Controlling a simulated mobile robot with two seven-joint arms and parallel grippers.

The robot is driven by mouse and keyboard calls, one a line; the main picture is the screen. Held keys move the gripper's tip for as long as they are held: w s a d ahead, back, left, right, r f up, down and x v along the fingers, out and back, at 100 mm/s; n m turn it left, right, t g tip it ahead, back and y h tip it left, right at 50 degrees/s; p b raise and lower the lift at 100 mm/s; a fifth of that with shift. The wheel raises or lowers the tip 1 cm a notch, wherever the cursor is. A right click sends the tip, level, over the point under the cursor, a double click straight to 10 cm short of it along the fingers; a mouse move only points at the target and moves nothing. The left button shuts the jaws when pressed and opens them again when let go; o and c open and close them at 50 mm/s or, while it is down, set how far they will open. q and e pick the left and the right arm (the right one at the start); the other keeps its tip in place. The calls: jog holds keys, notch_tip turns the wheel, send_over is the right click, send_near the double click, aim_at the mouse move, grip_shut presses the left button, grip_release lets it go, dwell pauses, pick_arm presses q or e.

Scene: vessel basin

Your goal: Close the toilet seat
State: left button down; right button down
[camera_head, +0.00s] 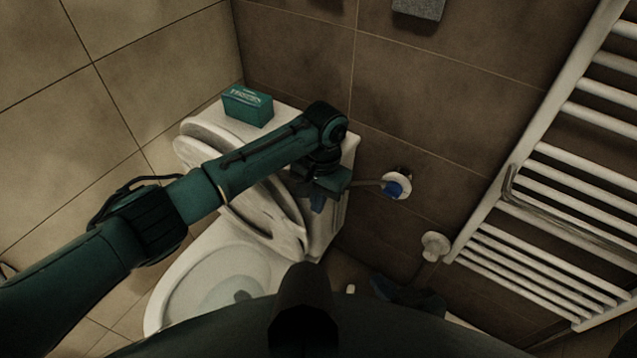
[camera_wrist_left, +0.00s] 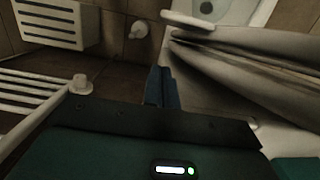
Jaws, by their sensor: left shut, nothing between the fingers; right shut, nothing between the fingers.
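The white toilet has its bowl (camera_head: 165,290) open, with the lid and seat (camera_head: 270,218) raised and leaning back toward the tank. They also show nearly edge-on as pale panels in the left wrist view (camera_wrist_left: 240,65). My left gripper (camera_head: 317,203) is shut and empty beside the raised seat's right edge; my arm crosses in front of the lid and hides part of it. Its closed fingers (camera_wrist_left: 161,88) show left of the panels; contact cannot be told. My right gripper (camera_head: 405,292) is low at the right of the toilet, dark, shut and empty.
A teal tissue box (camera_head: 247,108) stands on the tank top. A blue-capped wall valve (camera_head: 397,186) is right of the tank. A white towel radiator (camera_head: 560,190) fills the right side. Tiled walls stand close behind and left.

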pick_arm(q)
jog(key=s, duration=0.1)
jog(key=s+a+f+p, duration=0.1)
jog(key=s+a, duration=0.1)
jog(key=shift+s+a+f, duration=0.1)
jog(key=shift+a+f, duration=0.1)
jog(key=shift+f, duration=0.05)
pick_arm(e)
jog(key=shift+d+r, duration=0.15)
jog(key=shift+r, duration=0.15)
